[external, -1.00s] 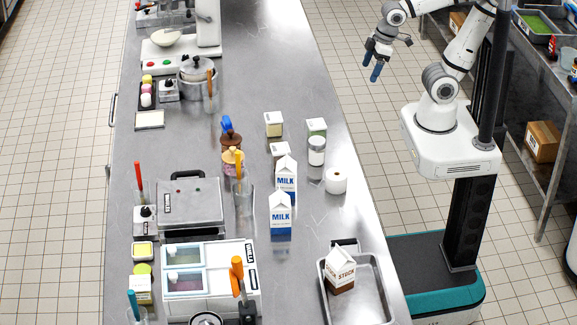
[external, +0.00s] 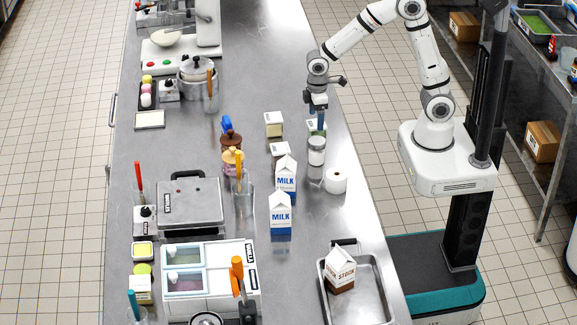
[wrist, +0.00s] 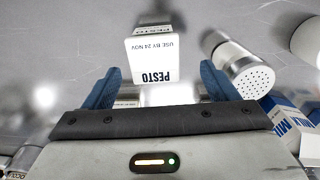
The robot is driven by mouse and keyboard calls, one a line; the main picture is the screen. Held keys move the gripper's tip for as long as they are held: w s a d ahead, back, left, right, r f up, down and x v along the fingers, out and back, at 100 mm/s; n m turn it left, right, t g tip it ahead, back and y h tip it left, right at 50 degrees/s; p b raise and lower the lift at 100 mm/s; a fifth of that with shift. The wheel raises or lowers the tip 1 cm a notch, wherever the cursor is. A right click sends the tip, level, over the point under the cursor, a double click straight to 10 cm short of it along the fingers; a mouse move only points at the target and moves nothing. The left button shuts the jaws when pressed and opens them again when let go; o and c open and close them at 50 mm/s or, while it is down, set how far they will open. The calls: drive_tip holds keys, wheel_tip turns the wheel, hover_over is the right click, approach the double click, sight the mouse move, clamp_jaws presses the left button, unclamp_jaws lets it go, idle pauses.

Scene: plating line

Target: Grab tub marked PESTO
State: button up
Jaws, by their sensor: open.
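The PESTO tub (wrist: 150,58) is a small box-shaped tub with a white label reading PESTO and USE BY 24 NOV, upside down in the wrist view. In the external view the tub (external: 311,126) stands on the steel counter, partly hidden by my fingers. My gripper (external: 316,117) is over it, pointing down. In the wrist view my gripper (wrist: 160,78) is open, with its blue fingers spread to the two sides of the tub's image. Whether the fingertips reach down beside the tub is unclear.
A shaker with a perforated lid (wrist: 250,80) stands close beside the tub. A white roll (external: 336,181), two milk cartons (external: 281,215) and another tub (external: 274,125) are nearby. The steel counter (external: 350,215) is bare toward its right edge.

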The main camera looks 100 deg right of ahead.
sight(316, 132)
drive_tip(key=f, duration=0.2)
drive_tip(key=f+p, duration=0.1)
drive_tip(key=f, duration=0.4)
drive_tip(key=shift+s+d+f, duration=0.15)
drive_tip(key=shift+d+f, duration=0.2)
drive_tip(key=shift+c, duration=0.2)
drive_tip(key=c, duration=1.1)
